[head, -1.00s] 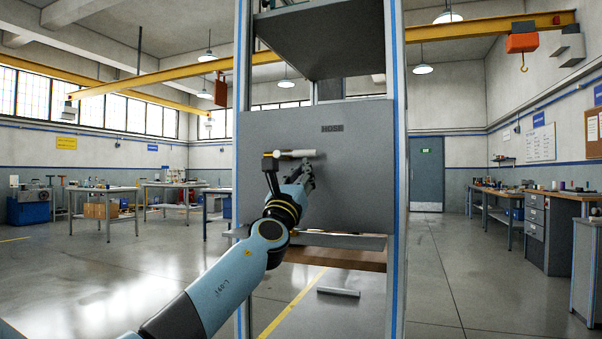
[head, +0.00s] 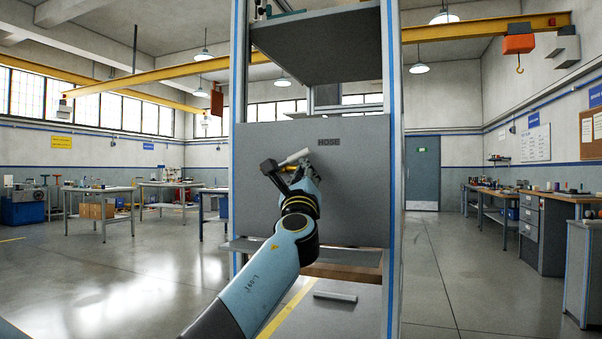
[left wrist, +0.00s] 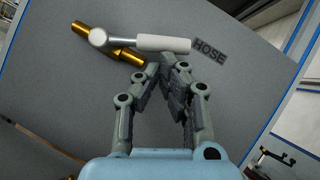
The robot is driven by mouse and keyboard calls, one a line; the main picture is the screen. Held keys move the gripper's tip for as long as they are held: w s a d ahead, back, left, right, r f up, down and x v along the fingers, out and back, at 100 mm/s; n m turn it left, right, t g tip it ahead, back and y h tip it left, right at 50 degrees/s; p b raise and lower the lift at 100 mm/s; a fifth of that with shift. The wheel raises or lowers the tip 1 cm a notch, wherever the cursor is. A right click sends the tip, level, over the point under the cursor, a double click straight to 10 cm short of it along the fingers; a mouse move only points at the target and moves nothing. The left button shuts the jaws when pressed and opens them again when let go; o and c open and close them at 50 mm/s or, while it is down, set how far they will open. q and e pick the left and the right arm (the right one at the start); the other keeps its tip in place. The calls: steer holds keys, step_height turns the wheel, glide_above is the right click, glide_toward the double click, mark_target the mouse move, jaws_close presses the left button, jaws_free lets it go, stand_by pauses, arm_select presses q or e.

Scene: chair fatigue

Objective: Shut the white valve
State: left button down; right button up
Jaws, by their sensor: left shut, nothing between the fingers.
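The white valve's lever handle (head: 294,157) is on the grey panel (head: 355,200), left of the HOSE label (head: 329,142). My left gripper (head: 305,168) is shut and empty. Its fingertips (left wrist: 165,66) are just below the handle; whether they touch it I cannot tell. My right gripper is not in view.
A blue-edged frame post (head: 391,180) stands right of the panel, with a grey shelf (head: 330,45) above. A grey bar (head: 335,296) lies below the panel. Workbenches (head: 105,189) stand far left; a bench with drawers (head: 540,205) is at right. Open floor lies between.

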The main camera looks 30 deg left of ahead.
arm_select(q)
steer(key=shift+s+a+r+n+g+y+p, duration=0.2)
steer(key=shift+a+r+n+g+p, duration=0.4)
steer(key=shift+r+n+g+p, duration=1.15)
steer(key=shift+s+a+r+n+g+y+p, duration=0.15)
steer(key=shift+a+r+n+g+p, duration=0.55)
steer(key=shift+n+p, duration=2)
steer(key=shift+s+a+r+n+g+y+p, duration=0.1)
steer(key=shift+a+r+n+g+y+p, duration=0.25)
steer(key=shift+r+n+g+p, duration=1.75)
steer(key=shift+a+f+n+t+b, duration=0.15)
steer(key=shift+f+n+t+b, duration=0.15)
steer(key=shift+f+n+t, duration=0.35)
steer(key=shift+f, duration=0.15)
